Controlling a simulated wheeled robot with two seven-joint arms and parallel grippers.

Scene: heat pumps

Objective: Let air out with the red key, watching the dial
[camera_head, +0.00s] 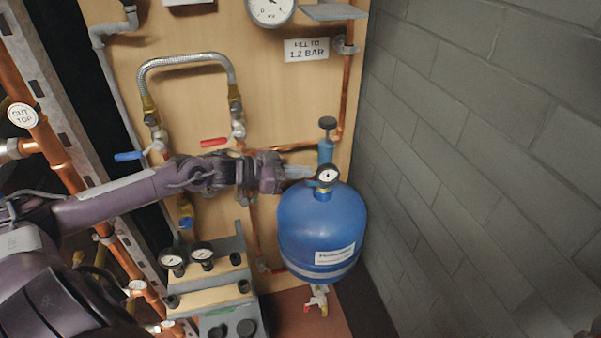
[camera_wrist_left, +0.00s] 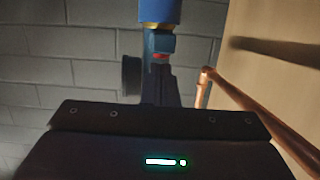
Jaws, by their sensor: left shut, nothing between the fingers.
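A blue vessel (camera_head: 322,228) stands against the wooden board, with a small round dial (camera_head: 327,175) on its top; its reading is too small to tell. My left gripper (camera_head: 308,172) is shut and empty, its tip beside the dial at the vessel's top; contact cannot be told. In the left wrist view a small red piece (camera_wrist_left: 160,57) shows on a blue fitting (camera_wrist_left: 160,43), close to the dark fingers; whether it is the red key is unclear. A large dial (camera_head: 270,9) is cut off at the top of the head view. My right gripper is not in view.
A red lever (camera_head: 214,142) and a blue lever (camera_head: 128,156) sit below a braided hose (camera_head: 186,60). A bench unit with two gauges (camera_head: 202,252) stands lower left. Copper pipe (camera_head: 346,90) runs behind the vessel. A grey block wall (camera_head: 480,130) bounds the right.

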